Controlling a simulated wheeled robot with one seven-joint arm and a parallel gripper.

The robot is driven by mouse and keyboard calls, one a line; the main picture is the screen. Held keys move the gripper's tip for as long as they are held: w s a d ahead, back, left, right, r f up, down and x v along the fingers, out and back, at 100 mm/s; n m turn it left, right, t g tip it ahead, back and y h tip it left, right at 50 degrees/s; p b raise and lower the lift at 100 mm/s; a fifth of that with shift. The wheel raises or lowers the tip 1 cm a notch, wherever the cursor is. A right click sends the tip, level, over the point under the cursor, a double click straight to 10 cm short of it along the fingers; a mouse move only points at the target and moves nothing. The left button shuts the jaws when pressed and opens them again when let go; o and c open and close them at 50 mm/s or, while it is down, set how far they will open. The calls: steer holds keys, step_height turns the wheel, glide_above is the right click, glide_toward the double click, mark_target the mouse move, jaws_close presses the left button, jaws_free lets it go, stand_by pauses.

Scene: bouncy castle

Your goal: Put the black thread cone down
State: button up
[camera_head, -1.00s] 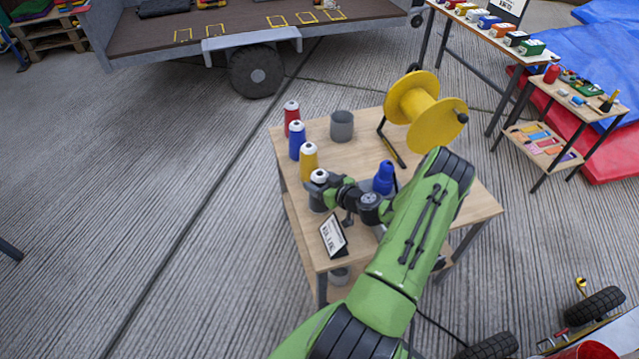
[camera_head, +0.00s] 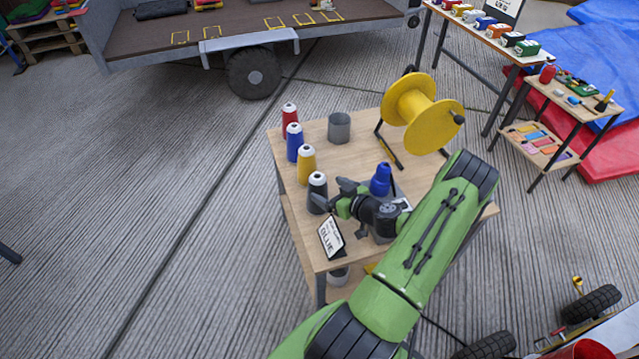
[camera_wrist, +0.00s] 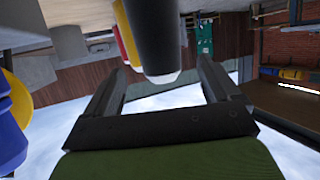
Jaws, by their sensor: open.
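The black thread cone (camera_head: 317,194) stands upright on the wooden table (camera_head: 352,160), at the front end of a row of cones along its left edge. My gripper (camera_head: 334,196) is just to the right of the cone, with its jaws open. In the wrist view the picture is upside down; the dark cone (camera_wrist: 154,35) with its pale tip lies ahead, between and beyond the two spread fingers (camera_wrist: 160,95). From the head view I cannot tell whether a finger touches the cone.
Yellow (camera_head: 307,166), blue (camera_head: 294,143) and red (camera_head: 289,118) cones stand behind the black one. A grey cup (camera_head: 339,127), a yellow spool (camera_head: 417,108), a blue bottle (camera_head: 381,180) and a small sign (camera_head: 329,238) share the table.

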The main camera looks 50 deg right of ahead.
steer(key=d+v, duration=0.1)
steer(key=v, duration=0.5)
steer(key=w+a+r+n+g+y, duration=0.35)
steer(key=a+r, duration=0.25)
steer(key=a, duration=0.4)
steer(key=w+a+r+n+g+y, duration=0.25)
steer(key=a+r+g, duration=0.2)
steer(key=a, duration=0.55)
steer(key=s+a+r+m+h, duration=0.4)
steer(key=s+a+r, duration=0.8)
steer(key=s+r, duration=0.3)
steer(key=shift+s+a+m, duration=0.25)
steer(key=shift+s+m, duration=0.05)
